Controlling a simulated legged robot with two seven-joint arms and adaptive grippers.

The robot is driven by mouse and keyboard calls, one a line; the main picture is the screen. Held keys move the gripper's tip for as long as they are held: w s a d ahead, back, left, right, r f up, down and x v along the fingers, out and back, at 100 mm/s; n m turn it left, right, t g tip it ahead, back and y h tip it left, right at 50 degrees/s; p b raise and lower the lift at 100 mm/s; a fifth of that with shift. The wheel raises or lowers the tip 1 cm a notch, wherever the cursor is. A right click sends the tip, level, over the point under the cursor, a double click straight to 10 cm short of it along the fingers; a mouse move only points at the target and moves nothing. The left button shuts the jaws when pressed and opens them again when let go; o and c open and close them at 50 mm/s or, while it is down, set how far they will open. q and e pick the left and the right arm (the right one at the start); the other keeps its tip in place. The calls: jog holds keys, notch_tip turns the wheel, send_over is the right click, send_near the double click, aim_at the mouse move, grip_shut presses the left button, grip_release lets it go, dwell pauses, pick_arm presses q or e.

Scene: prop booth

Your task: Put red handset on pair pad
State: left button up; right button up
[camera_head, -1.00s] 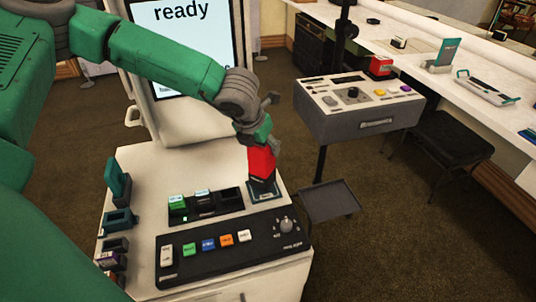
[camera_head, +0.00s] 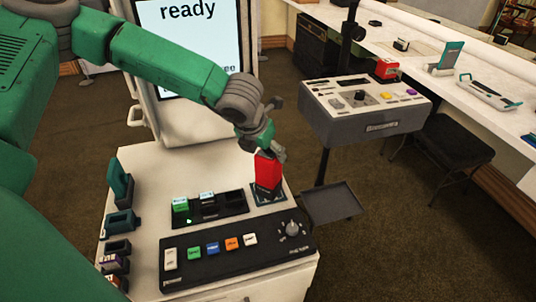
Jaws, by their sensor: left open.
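The red handset (camera_head: 268,172) stands roughly upright, with its dark lower end at the pair pad. The pair pad (camera_head: 269,201) is a small dark square at the right of the white console top, and the handset covers much of it. My left gripper (camera_head: 268,147) is open at the top of the handset, with its fingers close around or beside the upper end. Whether a finger touches the handset cannot be told. My right gripper is not in view.
A black button panel (camera_head: 236,254) with a knob lies in front. Dark holders (camera_head: 119,222) line the left edge. A grey shelf (camera_head: 331,203) juts out at right. A screen (camera_head: 190,45) reads "ready".

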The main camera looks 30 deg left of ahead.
pick_arm(q)
jog(key=p+v, duration=0.1)
jog(key=v, duration=0.8)
jog(key=shift+s+d+r, duration=0.15)
jog(key=shift+d+r, duration=0.1)
jog(key=shift+r, duration=0.05)
jog(key=shift+d+r, duration=0.1)
jog(key=shift+d, duration=0.2)
